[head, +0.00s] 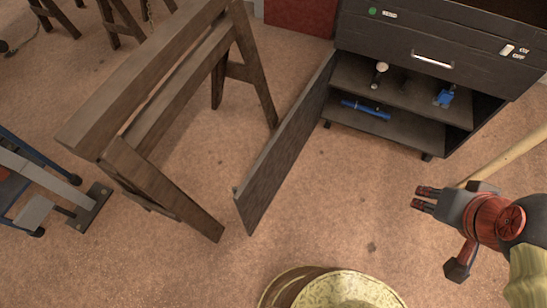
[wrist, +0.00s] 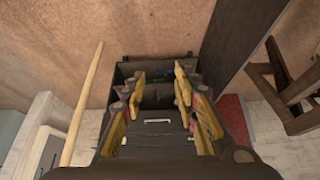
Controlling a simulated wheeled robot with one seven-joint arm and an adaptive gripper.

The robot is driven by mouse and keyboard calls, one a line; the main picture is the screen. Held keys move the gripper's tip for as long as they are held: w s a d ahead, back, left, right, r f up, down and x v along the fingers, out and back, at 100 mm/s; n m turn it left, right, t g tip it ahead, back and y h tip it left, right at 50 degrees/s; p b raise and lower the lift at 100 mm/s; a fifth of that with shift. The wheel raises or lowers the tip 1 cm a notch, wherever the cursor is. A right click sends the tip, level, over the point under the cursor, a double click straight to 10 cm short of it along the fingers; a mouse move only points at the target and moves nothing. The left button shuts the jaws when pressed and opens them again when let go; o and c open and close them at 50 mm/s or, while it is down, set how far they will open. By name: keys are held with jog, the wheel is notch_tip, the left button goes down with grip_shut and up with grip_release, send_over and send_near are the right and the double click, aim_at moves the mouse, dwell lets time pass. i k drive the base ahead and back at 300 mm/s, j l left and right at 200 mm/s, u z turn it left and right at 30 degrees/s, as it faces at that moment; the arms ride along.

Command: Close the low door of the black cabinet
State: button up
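The black cabinet (head: 395,40) stands at the upper right of the head view, its low compartment open to view. Its low door (head: 283,150) is swung wide open, hinged at the compartment's left side and reaching out over the floor toward the viewer. In the wrist view the door (wrist: 238,45) is a dark panel at the upper right, and the cabinet (wrist: 150,135) lies behind my fingers, partly hidden. My gripper (head: 422,199) is in front of the cabinet, right of the door and apart from it. The wrist view shows its fingers (wrist: 160,75) spread and empty.
A wooden trestle (head: 175,95) stands close left of the door. Blue tools (head: 365,108) lie on the cabinet shelves. A long wooden pole (head: 510,153) is beside my gripper. A patterned round object (head: 335,290) is at the bottom. Floor between door and gripper is clear.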

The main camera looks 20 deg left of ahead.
aim_at(255, 196)
jog(key=k+j+z, duration=0.1)
jog(key=k+j, duration=0.15)
jog(key=j, duration=0.25)
jog(key=k+j+z, duration=0.1)
jog(key=k+j, duration=0.15)
jog(key=j, duration=0.3)
jog(key=k+j+z, duration=0.1)
jog(key=k+j, duration=0.2)
jog(key=j, duration=0.15)
jog(key=k+j, duration=0.3)
jog(key=j, duration=0.7)
jog(key=j+z, duration=0.15)
jog(key=j, duration=0.45)
jog(key=i+z, duration=0.1)
jog(key=i, duration=0.35)
